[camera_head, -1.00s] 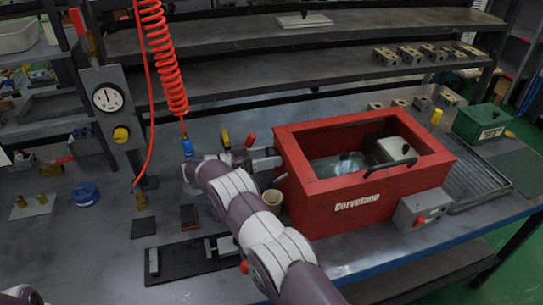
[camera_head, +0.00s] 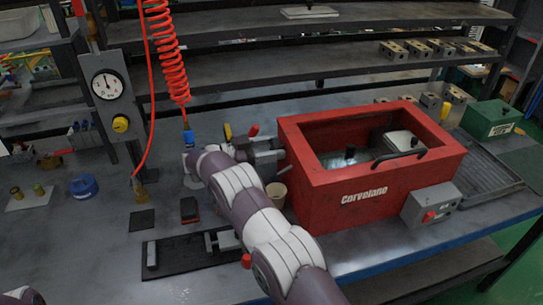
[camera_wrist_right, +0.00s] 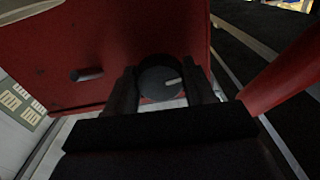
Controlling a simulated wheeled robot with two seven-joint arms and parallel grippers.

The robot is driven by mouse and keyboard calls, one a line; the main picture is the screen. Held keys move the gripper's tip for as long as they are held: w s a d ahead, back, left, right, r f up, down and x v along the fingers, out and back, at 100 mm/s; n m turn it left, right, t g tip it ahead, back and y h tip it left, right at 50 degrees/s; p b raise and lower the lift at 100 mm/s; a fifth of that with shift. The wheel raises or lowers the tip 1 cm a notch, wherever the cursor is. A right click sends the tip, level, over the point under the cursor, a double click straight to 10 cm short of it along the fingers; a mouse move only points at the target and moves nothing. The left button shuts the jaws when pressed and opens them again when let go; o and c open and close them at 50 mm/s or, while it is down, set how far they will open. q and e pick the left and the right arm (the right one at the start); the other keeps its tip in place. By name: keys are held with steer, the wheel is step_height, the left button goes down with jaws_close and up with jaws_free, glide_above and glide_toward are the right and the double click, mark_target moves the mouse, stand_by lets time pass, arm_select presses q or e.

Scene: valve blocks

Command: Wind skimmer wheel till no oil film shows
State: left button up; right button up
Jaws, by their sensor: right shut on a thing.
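The red tank (camera_head: 325,209) marked "Corvelano" stands on the bench, right of centre. Its open top shows a grey liquid surface (camera_head: 336,163) with a small dark fitting; I cannot tell whether a film lies on it. My right gripper (camera_head: 270,157) is at the tank's left end wall. In the right wrist view, its two dark fingers (camera_wrist_right: 162,90) are shut on the round dark skimmer wheel (camera_wrist_right: 158,82), which has a pale mark on its face. The wheel is mostly hidden in the head view. My left gripper is out of view.
A cream cup (camera_head: 276,193) stands close beside my right arm and the tank. A grey switch box (camera_head: 420,207) with a red knob sits at the tank's front right. A drip tray (camera_head: 485,177) and green box (camera_head: 489,119) are at right.

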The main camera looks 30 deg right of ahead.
steer(key=m+b, duration=0.3)
steer(key=b, duration=0.1)
steer(key=m+b, duration=0.7)
steer(key=m, duration=0.1)
steer(key=shift+f+b, duration=0.35)
steer(key=shift+b, duration=0.05)
steer(key=m+b, duration=0.2)
steer(key=shift+r+m+b, duration=0.1)
steer(key=shift+m+b, duration=0.25)
steer(key=shift+m, duration=0.05)
steer(key=shift+r+m+b, duration=0.15)
steer(key=shift+m+b, duration=0.4)
steer(key=shift+m, duration=0.25)
steer(key=shift+r, duration=0.1)
steer(key=o, duration=1)
